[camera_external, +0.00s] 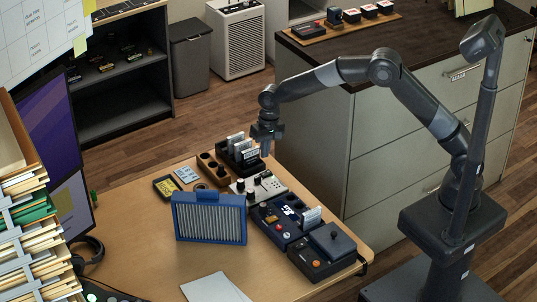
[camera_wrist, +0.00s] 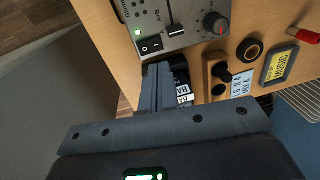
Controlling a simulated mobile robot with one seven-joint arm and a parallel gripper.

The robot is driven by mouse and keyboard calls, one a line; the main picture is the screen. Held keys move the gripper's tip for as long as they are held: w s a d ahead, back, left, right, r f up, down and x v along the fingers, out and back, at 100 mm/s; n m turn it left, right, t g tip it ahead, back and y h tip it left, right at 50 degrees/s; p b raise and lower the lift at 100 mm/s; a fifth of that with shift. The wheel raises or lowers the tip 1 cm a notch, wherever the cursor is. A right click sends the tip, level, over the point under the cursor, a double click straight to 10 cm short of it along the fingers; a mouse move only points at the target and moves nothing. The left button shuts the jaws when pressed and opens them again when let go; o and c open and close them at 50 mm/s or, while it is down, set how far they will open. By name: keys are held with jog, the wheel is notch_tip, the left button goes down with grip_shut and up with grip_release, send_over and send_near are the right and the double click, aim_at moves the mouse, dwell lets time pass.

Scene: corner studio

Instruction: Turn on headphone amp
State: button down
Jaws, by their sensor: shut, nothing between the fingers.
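A grey control panel box (camera_external: 264,190), which may be the headphone amp, lies on the wooden desk; no name on it is readable. In the wrist view the grey panel (camera_wrist: 182,12) has a black rocker switch (camera_wrist: 150,44), a slider (camera_wrist: 174,29) and a dark round knob (camera_wrist: 215,22). A small green light (camera_wrist: 138,31) glows beside the switch. My gripper (camera_external: 265,153) is shut and empty, pointing down just behind the panel. In the wrist view my gripper (camera_wrist: 160,68) has its tips just below the switch; I cannot tell whether they touch anything.
A black rack with cards (camera_external: 240,153) stands right by my fingers. A wooden holder (camera_external: 213,167), a blue ribbed box (camera_external: 209,217), a blue control box (camera_external: 276,221) and a black box with an orange button (camera_external: 312,264) crowd the desk. The desk's front left (camera_external: 145,240) is clear.

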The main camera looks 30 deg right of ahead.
notch_tip(320, 180, up, 7)
jog(key=shift+a, duration=0.45)
jog(key=s+d+r+t, duration=0.1)
jog(key=s+d+r, duration=0.1)
jog(key=d+r, duration=0.6)
jog(key=s+d+r+t, duration=0.1)
jog(key=s+d+r, duration=0.25)
jog(key=d, duration=0.75)
jog(key=s+d+r+t, duration=0.1)
jog(key=d+r, duration=0.6)
jog(key=d, duration=0.3)
jog(key=s+d+f+t+h, duration=0.1)
jog(key=s+d+f+t, duration=0.1)
jog(key=s+d, duration=1.6)
jog(key=s, duration=0.3)
jog(key=shift+s+f+t, duration=0.25)
jog(key=shift+f+t, duration=0.05)
jog(key=c, duration=2.2)
grip_release()
